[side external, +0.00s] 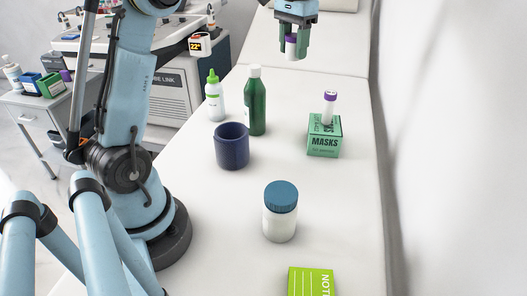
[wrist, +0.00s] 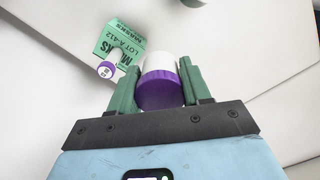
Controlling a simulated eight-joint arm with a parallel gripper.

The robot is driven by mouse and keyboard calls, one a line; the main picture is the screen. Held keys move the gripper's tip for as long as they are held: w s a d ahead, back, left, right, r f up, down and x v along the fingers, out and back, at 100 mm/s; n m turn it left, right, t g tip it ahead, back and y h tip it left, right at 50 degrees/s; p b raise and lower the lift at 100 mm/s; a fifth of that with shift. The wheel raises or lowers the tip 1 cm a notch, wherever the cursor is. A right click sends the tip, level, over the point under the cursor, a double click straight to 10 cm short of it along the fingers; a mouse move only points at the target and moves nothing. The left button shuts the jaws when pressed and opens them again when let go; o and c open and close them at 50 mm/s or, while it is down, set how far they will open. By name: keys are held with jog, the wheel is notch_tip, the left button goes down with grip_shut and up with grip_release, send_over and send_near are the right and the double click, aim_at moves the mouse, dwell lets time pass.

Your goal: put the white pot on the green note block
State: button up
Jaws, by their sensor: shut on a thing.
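The white pot (side external: 279,222), with a blue ribbed lid, stands upright on the white padded surface near the front middle in the side external view. The green note block (side external: 311,283) lies in front of it, apart from it and cut off by the bottom edge. My gripper (side external: 294,42) is far behind the pot, raised near the top edge. It is shut on a white vial with a purple cap (side external: 291,47); the vial fills the jaws in the wrist view (wrist: 158,85). The pot and note block are not in the wrist view.
A green masks box (side external: 323,143) has another purple-capped white tube (side external: 329,107) standing on it. A dark blue cup (side external: 232,150), a green bottle (side external: 255,108) and a white bottle with a green top (side external: 214,97) stand at the left. Bare surface surrounds the pot.

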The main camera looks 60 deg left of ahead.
jog(key=s+d+m, duration=0.2)
jog(key=d+m, duration=0.4)
jog(key=d, duration=1.2)
jog(key=m, duration=1.4)
send_over(311, 289)
notch_tip(311, 289, down, 11)
jog(key=shift+f, duration=4.25)
jog(key=o, duration=1.1)
jog(key=shift+f, duration=0.1)
